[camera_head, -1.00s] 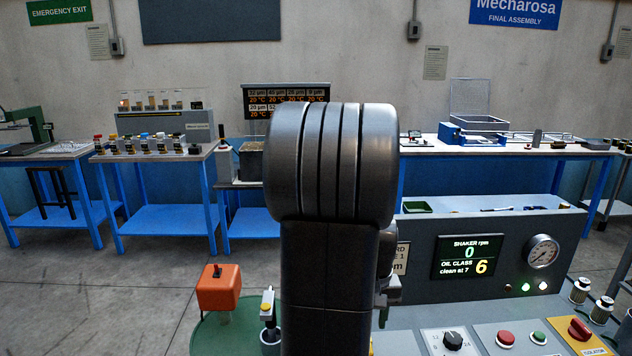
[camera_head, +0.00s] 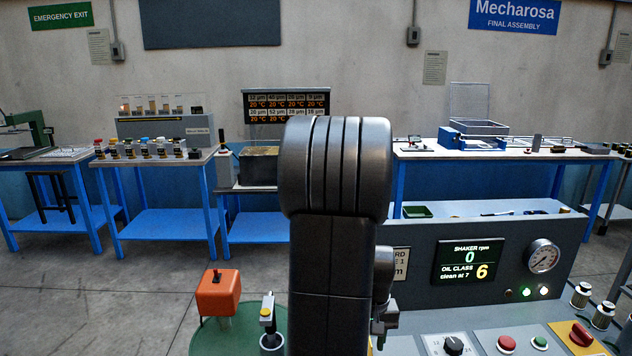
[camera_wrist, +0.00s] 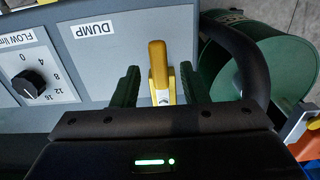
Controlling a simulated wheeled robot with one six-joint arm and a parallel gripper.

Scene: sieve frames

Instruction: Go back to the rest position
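My gripper (camera_wrist: 158,72) shows in the wrist view with its two dark green fingers spread apart. It is open and empty. In the head view my own dark arm link fills the middle, and my fingers are hidden.
A grey console (camera_head: 412,292) stands at the right, its screen (camera_head: 466,260) showing shaker 0 and oil class 6. An orange box (camera_head: 217,293) is at the lower left. A green drum (camera_wrist: 262,65) is close on the right in the wrist view. Blue benches line the wall.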

